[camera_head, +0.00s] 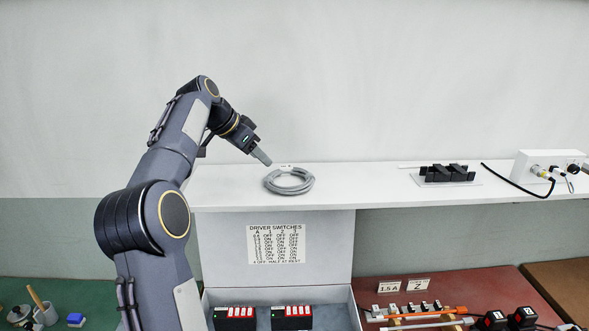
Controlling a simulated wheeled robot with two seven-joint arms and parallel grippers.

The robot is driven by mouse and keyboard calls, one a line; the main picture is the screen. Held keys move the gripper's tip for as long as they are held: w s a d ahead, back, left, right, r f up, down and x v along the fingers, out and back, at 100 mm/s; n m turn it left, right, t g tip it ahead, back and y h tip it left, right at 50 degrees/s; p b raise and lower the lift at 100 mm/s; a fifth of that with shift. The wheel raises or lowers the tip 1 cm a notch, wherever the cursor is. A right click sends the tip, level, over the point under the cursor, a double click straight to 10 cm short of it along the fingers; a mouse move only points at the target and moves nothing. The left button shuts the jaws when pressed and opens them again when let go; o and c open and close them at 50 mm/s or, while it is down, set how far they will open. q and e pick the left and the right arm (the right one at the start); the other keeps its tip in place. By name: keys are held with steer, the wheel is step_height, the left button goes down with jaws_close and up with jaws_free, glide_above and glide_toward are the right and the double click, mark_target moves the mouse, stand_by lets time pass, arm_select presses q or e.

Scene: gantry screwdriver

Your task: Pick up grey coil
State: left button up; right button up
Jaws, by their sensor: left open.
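The grey coil (289,190) lies flat on the white shelf (350,190), left of the shelf's middle. My left arm comes in from the left, and its gripper (266,161) points down and to the right, just above and behind the coil's left side. The gripper is open and nothing shows in it; the gap between its fingers is hard to make out at this size. It appears apart from the coil. My right gripper is out of the picture.
A black rack on a pale plate (446,175) and a white connector box (548,165) with a black cable stand on the shelf's right. Below is a grey box (345,317) holding red-and-black units. The shelf between coil and rack is clear.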

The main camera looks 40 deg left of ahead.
mark_target(277, 171)
arm_select(q)
steer(key=shift+w+d+f, duration=0.15)
steer(key=shift+w+f, duration=0.15)
steer(key=p+x, duration=0.1)
steer(key=x, duration=0.4)
steer(key=shift+w, duration=0.35)
steer(key=shift+w+f+p, duration=0.3)
steer(key=shift+f, duration=0.15)
jaws_close()
